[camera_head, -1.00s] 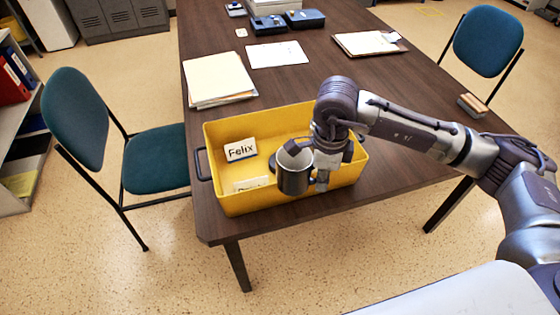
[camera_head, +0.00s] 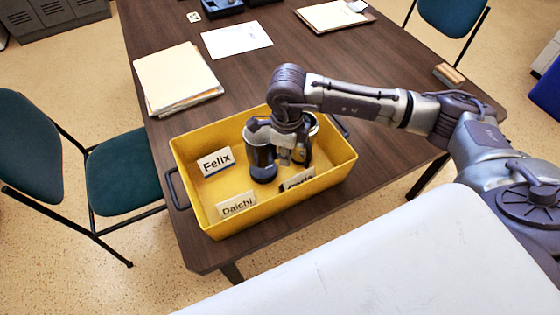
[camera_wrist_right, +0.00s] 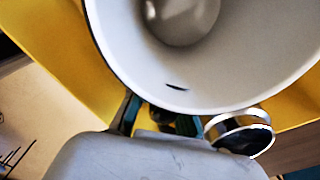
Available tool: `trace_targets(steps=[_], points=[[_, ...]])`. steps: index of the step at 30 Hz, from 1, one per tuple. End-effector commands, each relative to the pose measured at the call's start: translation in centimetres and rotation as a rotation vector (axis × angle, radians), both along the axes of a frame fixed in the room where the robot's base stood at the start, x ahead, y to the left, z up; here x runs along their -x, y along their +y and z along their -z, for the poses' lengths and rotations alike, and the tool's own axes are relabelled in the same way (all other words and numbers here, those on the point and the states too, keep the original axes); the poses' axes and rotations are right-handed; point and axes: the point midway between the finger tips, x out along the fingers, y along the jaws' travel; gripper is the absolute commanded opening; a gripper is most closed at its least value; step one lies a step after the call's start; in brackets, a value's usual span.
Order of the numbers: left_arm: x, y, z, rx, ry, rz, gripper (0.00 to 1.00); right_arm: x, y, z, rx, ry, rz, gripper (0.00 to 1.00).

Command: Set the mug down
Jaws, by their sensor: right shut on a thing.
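My right gripper (camera_head: 285,152) is shut on a dark grey mug (camera_head: 259,150) and holds it upright over the inside of a yellow bin (camera_head: 225,222) on the table. In the right wrist view the held mug (camera_wrist_right: 205,85) fills the upper middle, with its pale inside facing the camera. I cannot tell whether its base touches the bin floor. Name cards stand in the bin: Felix (camera_head: 215,162), Daichi (camera_head: 237,205), and a third (camera_head: 297,180) partly hidden. My left gripper is not in view.
A second round container with a shiny rim (camera_wrist_right: 240,132) stands close beside the held mug, partly behind my gripper in the head view. Papers (camera_head: 178,77) and a wooden block (camera_head: 449,75) lie on the table (camera_head: 290,60). A teal chair (camera_head: 120,180) stands at left.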

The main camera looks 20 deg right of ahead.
Motion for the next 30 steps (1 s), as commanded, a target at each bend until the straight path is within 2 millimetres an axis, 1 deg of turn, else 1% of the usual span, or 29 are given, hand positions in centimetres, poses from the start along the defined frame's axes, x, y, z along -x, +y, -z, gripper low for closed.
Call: trace_targets(steps=[1, 3, 5, 8, 12, 13, 15, 18, 27, 28, 29, 30], points=[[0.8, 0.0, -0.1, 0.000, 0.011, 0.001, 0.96, -0.1, 0.0, 0.4, -0.001, -0.001, 0.000, 0.00], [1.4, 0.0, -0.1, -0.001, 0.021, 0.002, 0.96, -0.1, 0.0, 0.9, -0.001, 0.000, 0.000, 0.00], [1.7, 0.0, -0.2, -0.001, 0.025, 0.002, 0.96, -0.1, 0.0, 1.3, -0.001, -0.001, 0.000, 0.00], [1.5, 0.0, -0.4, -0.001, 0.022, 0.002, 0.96, 0.0, 0.0, 2.4, 0.000, 0.000, 0.000, 0.00], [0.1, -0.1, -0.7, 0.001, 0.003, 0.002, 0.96, 0.0, 0.1, 4.4, -0.001, 0.000, 0.000, 0.00], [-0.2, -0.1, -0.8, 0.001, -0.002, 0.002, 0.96, 0.0, 0.1, 4.6, -0.001, 0.000, -0.001, 0.00], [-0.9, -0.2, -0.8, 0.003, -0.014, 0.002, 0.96, -0.1, 0.1, 4.8, -0.002, -0.003, -0.002, 0.00], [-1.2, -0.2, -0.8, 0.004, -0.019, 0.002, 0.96, -0.1, 0.1, 4.8, -0.002, -0.003, -0.002, 0.00], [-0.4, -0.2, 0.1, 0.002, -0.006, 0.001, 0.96, -0.1, 0.0, 5.5, -0.002, -0.003, -0.001, 0.00], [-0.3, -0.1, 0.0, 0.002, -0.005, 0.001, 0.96, -0.1, 0.0, 5.5, 0.000, -0.001, -0.001, 0.17], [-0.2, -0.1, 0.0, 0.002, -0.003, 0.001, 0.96, -0.1, 0.0, 5.4, 0.000, -0.001, -0.001, 0.22], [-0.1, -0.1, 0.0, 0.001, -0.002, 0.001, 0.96, -0.1, 0.0, 5.4, 0.000, -0.001, -0.001, 0.24]])
